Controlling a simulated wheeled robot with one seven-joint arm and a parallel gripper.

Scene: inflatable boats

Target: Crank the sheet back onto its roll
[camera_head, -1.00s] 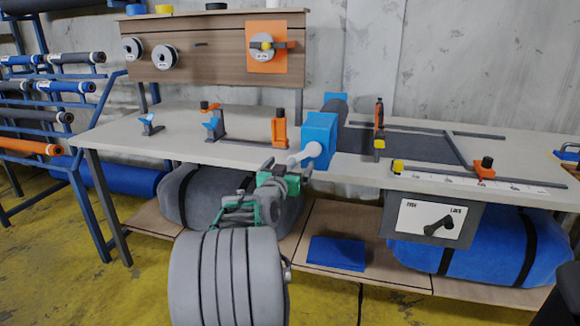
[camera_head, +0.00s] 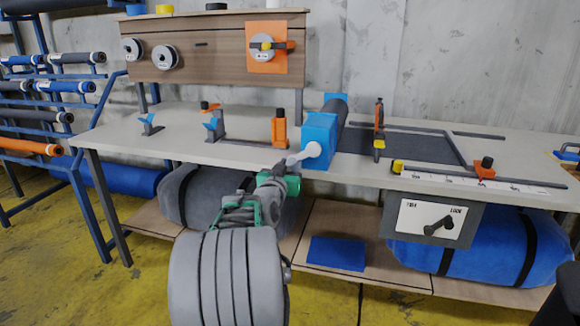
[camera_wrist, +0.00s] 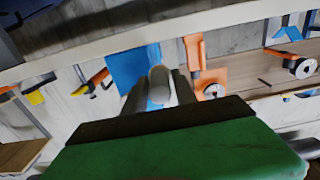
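The crank is a pale grey arm and knob (camera_head: 302,155) on the front of a blue block (camera_head: 319,140) at the end of a dark roll (camera_head: 336,108). The dark grey sheet (camera_head: 378,142) lies flat on the bench to the roll's right. My gripper (camera_head: 284,166) is at the crank's outer end. In the wrist view, the rounded grey crank handle (camera_wrist: 158,84) sits between the two dark fingers of my gripper (camera_wrist: 158,92), with the blue block (camera_wrist: 137,67) behind it. The fingers look apart with narrow gaps beside the handle; firm contact cannot be made out.
A box with a lock lever (camera_head: 438,225) hangs under the bench's front edge. A ruler strip (camera_head: 456,181) and orange clamp (camera_head: 279,128) are on the bench top (camera_head: 240,152). Grey and blue bundles lie on the lower shelf. Filled roll racks stand at left.

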